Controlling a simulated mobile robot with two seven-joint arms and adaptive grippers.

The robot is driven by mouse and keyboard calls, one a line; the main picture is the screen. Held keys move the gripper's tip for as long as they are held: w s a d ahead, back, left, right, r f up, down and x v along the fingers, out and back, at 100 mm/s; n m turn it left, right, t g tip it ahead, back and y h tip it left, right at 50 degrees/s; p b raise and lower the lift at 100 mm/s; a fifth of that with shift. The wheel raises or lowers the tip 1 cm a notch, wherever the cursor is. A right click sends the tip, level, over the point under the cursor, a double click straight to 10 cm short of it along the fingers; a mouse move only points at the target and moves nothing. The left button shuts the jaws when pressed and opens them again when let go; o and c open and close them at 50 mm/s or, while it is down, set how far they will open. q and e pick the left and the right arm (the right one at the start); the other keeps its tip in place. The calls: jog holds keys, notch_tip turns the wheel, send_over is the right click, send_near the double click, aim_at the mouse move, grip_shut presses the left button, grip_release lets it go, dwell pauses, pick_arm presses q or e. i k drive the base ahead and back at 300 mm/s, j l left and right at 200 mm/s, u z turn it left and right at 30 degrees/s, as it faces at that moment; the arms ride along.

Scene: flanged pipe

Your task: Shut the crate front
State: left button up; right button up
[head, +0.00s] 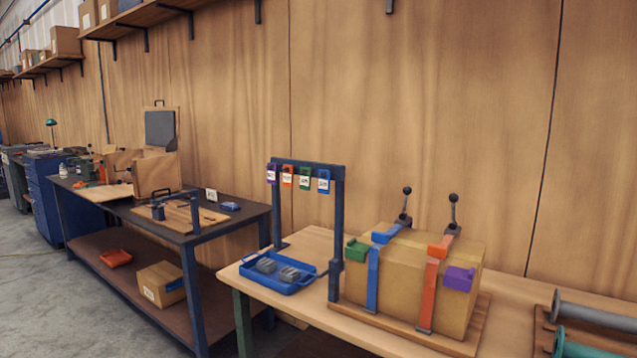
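A light wooden crate (157,173) stands far off on the dark-topped workbench at the left. Its lid (160,128), lined with a dark panel, stands raised at the back with a handle on top. A flat light board (103,192) lies on the bench at the crate's left; I cannot tell whether it is the crate front folded down. The crate's inside is mostly hidden by its walls. Neither of my grippers is in view.
A nearer wooden table (400,337) holds a strapped cardboard box (408,275), a blue tray (278,275) with grey parts, a tag rack (309,165) and grey and green flanged pipes (592,312). A wooden board with dark fixtures (180,217) lies before the crate. Grey floor (60,310) is clear at left.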

aim_at(104, 197)
jog(key=i+j+u, duration=0.15)
jog(key=i+j, duration=0.15)
jog(key=j, duration=0.2)
jog(key=i+j+u, duration=0.1)
jog(key=i+j, duration=0.2)
jog(key=j, duration=0.2)
jog(key=i+j+u, duration=0.15)
jog(key=i+j, duration=0.15)
jog(key=j, duration=0.15)
